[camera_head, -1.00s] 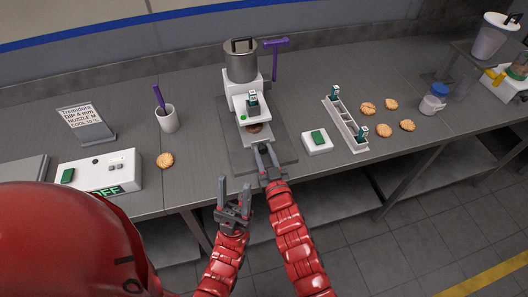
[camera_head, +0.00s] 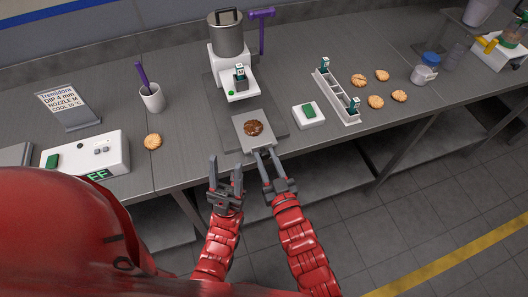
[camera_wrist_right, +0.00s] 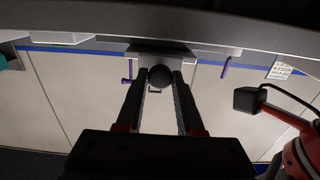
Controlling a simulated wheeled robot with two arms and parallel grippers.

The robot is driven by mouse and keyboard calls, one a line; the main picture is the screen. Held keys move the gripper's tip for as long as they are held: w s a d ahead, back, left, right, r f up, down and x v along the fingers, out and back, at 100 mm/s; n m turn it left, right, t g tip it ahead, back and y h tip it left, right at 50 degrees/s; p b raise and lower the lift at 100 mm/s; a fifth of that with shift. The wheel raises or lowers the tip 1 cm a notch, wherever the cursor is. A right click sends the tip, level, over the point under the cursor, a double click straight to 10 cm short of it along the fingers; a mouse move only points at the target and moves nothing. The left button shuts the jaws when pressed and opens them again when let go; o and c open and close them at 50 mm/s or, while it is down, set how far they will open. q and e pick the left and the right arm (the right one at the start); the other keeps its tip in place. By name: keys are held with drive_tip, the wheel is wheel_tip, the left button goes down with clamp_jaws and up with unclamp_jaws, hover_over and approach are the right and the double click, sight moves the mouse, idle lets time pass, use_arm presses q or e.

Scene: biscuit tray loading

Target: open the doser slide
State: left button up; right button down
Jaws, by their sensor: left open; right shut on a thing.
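The doser (camera_head: 230,68) is a white machine with a steel pot (camera_head: 226,35) on top and a small green light. Its slide (camera_head: 243,137), a flat grey plate, sticks out of the front toward me. A biscuit with brown topping (camera_head: 253,127) lies on the slide, in full view. My right gripper (camera_head: 262,155) is at the slide's front edge, shut on its handle. In the right wrist view the handle's dark round knob (camera_wrist_right: 160,76) sits between the fingertips. My left gripper (camera_head: 226,164) is open and empty, left of the right one, in front of the table edge.
A white box with a green button (camera_head: 309,115) and a divided tray (camera_head: 337,98) stand right of the doser, with several biscuits (camera_head: 376,102) beyond. A cup (camera_head: 152,97), a biscuit (camera_head: 153,141) and a white control box (camera_head: 85,152) are to the left. A purple tool (camera_head: 262,30) stands behind.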

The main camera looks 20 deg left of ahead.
drive_tip(key=c, duration=0.6)
unclamp_jaws()
drive_tip(key=shift+o, duration=0.2)
drive_tip(key=p+v, duration=0.1)
drive_tip(key=v, duration=1.6)
drive_tip(key=shift+d+p, duration=0.2)
drive_tip(key=shift+p, duration=0.2)
drive_tip(key=shift+s, duration=0.15)
